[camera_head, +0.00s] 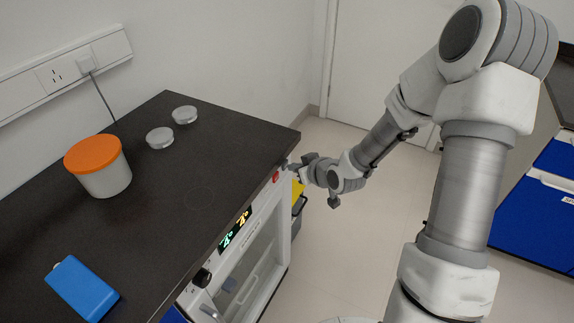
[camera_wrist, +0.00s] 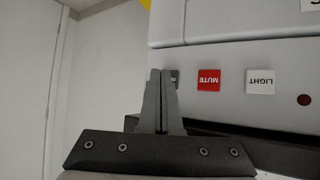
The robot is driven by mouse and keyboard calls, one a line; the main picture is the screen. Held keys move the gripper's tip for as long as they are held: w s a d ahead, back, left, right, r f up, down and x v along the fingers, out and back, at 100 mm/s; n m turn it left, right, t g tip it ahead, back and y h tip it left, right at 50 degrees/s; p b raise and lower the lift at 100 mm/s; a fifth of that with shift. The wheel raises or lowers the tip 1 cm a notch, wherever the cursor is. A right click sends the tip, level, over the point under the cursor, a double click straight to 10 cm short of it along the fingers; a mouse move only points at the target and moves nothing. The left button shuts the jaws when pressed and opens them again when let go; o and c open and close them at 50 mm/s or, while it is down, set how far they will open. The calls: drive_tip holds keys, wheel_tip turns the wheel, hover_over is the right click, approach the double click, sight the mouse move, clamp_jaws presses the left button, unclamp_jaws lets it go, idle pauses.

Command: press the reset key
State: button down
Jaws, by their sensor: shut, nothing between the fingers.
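My gripper (camera_wrist: 160,73) is shut and empty, its fingertips at the white front panel (camera_wrist: 225,57) in the wrist view. A small grey key (camera_wrist: 175,77) is mostly hidden behind the fingertips, and its label cannot be read. I cannot tell whether the fingers touch it. To its right are a red key marked MUTE (camera_wrist: 209,80) and a white key marked LIGHT (camera_wrist: 260,82), both upside down. No key marked reset is readable. In the head view my gripper (camera_head: 292,168) is at the far end of the panel, beyond the red key (camera_head: 276,177).
The white appliance (camera_head: 284,222) with a lit display (camera_head: 236,229) and black knob (camera_head: 202,277) is under a dark countertop (camera_head: 215,150). Something yellow (camera_head: 297,194) is beside the appliance.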

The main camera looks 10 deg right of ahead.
drive_tip(key=shift+s+d, duration=0.2)
drive_tip(key=shift+d, duration=0.1)
drive_tip(key=shift+s+d+p, duration=0.45)
drive_tip(key=shift+s+d, duration=0.45)
drive_tip(key=shift+d, duration=0.3)
drive_tip(key=shift+s+d+p, duration=0.4)
drive_tip(key=shift+s+d, duration=0.45)
drive_tip(key=shift+d, duration=0.3)
